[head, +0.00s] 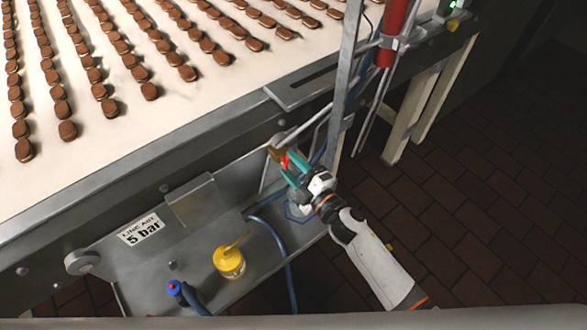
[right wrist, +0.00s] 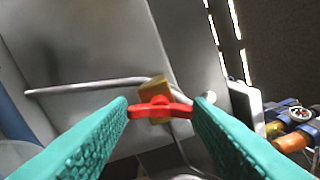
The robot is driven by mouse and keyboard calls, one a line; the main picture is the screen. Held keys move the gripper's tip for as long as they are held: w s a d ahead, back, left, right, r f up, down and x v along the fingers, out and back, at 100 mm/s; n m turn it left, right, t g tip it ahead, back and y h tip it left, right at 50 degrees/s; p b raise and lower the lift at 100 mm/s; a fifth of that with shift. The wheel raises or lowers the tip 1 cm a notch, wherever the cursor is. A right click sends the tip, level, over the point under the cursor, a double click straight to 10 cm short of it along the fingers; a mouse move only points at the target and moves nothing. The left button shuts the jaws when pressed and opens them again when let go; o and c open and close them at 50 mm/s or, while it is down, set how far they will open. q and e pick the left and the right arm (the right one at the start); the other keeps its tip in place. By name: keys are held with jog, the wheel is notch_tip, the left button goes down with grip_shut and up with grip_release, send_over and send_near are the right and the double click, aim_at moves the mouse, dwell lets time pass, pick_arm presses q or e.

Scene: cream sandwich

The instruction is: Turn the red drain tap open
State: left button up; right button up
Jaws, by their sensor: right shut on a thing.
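The red drain tap (right wrist: 160,107) has a red cross handle on a brass body (right wrist: 155,90), with a thin metal pipe (right wrist: 85,87) behind it. In the right wrist view the handle lies crosswise between the teal fingers of my right gripper (right wrist: 162,112), which are shut on its two ends. In the head view my right gripper (head: 291,165) is at the tap, below the conveyor's edge, and its fingers hide much of the red handle. The brass part (head: 275,153) shows just beyond the fingertips. My left gripper is not in view.
A metal shelf marked "LINE AIR 5 bar" (head: 141,229) holds a yellow oil can (head: 229,262) and a blue hose (head: 273,232). A conveyor with rows of brown biscuits (head: 150,91) runs above. A metal post (head: 345,85) stands close by the gripper. The tiled floor at right is clear.

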jog(key=shift+f+n+b, duration=0.15)
jog(key=shift+n+b, duration=0.35)
jog(key=shift+n, duration=1.5)
jog(key=o, duration=1)
jog(key=b+v, duration=0.1)
jog(key=v, duration=1.1)
jog(key=shift+b, duration=0.35)
